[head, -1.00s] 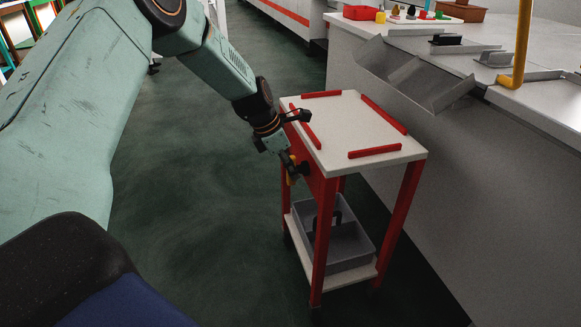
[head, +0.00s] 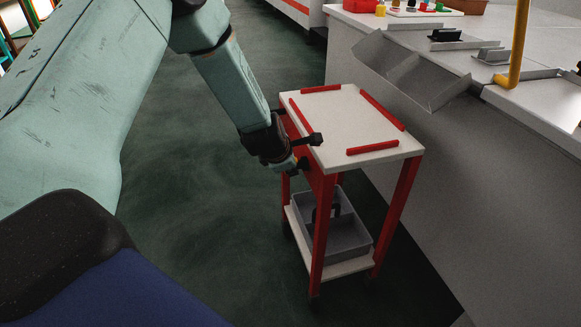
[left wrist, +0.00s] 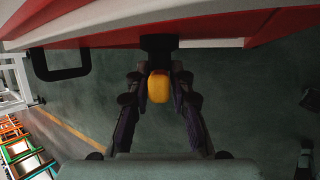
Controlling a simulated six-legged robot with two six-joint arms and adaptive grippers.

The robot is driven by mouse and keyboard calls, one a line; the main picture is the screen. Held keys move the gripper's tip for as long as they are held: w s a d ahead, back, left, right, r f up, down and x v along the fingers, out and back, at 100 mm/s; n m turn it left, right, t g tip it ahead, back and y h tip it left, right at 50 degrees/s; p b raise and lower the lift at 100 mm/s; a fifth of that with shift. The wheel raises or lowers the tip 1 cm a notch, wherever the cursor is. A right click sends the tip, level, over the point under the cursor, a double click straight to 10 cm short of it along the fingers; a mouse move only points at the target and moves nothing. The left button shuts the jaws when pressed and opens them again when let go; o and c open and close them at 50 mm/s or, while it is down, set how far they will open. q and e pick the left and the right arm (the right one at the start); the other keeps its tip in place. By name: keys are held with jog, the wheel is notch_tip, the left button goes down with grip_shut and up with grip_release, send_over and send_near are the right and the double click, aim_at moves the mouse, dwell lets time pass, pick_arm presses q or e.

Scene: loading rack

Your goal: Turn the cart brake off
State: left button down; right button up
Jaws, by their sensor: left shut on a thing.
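The cart (head: 345,125) has a white top with red edge bars and red legs, and stands on the dark floor. The brake's yellow handle (left wrist: 158,86) shows in the left wrist view below a black mount on the cart's red side panel. My left gripper (left wrist: 158,95) is shut on the yellow handle, with a finger on each side. In the head view, my left gripper (head: 290,165) is at the cart's left side, just below the top, and hides most of the handle. My right gripper is in neither view.
A grey bin (head: 344,238) sits on the cart's lower shelf. A white counter (head: 470,170) with a grey divided tray (head: 415,75) at its edge stands close on the cart's right. The floor (head: 195,215) left of the cart is clear.

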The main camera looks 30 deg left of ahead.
pick_arm(q)
jog(key=t+y+b, duration=0.1)
jog(key=b, duration=0.1)
jog(key=m+t+y+b, duration=0.1)
jog(key=b, duration=0.1)
jog(key=f+t+y+b, duration=0.1)
jog(key=t+b, duration=0.1)
jog(key=b, duration=0.1)
jog(key=shift+s+d+y, duration=0.2)
jog(key=shift+d+y, duration=0.05)
jog(key=shift+y, duration=0.15)
jog(key=shift+m+t, duration=0.3)
jog(key=shift+t+y, duration=0.7)
jog(key=shift+m+t+y, duration=0.8)
jog(key=shift+t, duration=0.5)
jog(key=c, duration=1.3)
grip_release()
